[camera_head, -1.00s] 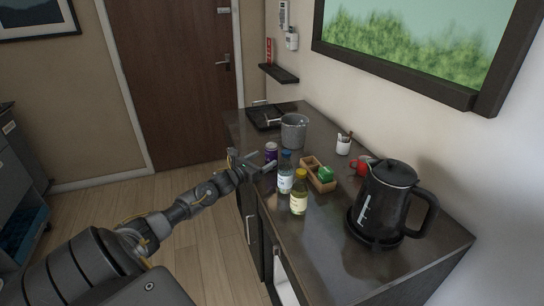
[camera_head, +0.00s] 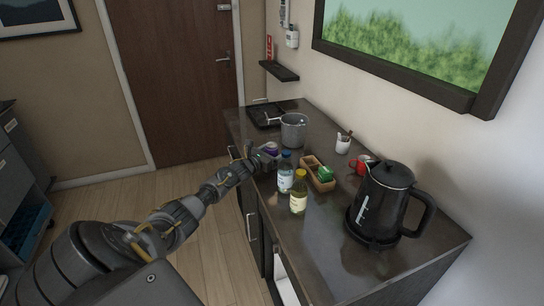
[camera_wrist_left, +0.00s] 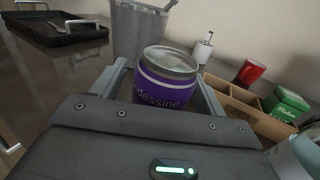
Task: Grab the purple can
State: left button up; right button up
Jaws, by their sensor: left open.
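The purple can (camera_wrist_left: 165,88) stands upright in the left wrist view, with a silver top and white lettering. It is between the two open fingers of my left gripper (camera_wrist_left: 162,95), and its lower part is hidden by the gripper body. In the head view the can (camera_head: 270,150) is mostly hidden behind my left gripper (camera_head: 262,156) at the counter's left edge. I cannot tell if a finger touches it. My right gripper is not in view.
A grey bucket (camera_head: 294,131) and black tray (camera_head: 266,117) are behind. A wooden box (camera_head: 311,164) and black kettle (camera_head: 387,203) are to the right on the dark counter (camera_head: 325,237).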

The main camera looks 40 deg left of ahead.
pick_arm(q)
jog(key=c, duration=1.2)
jog(key=shift+r, duration=0.15)
notch_tip(320, 180, up, 9)
jog(key=shift+b, duration=1.15)
jog(key=shift+r, duration=0.35)
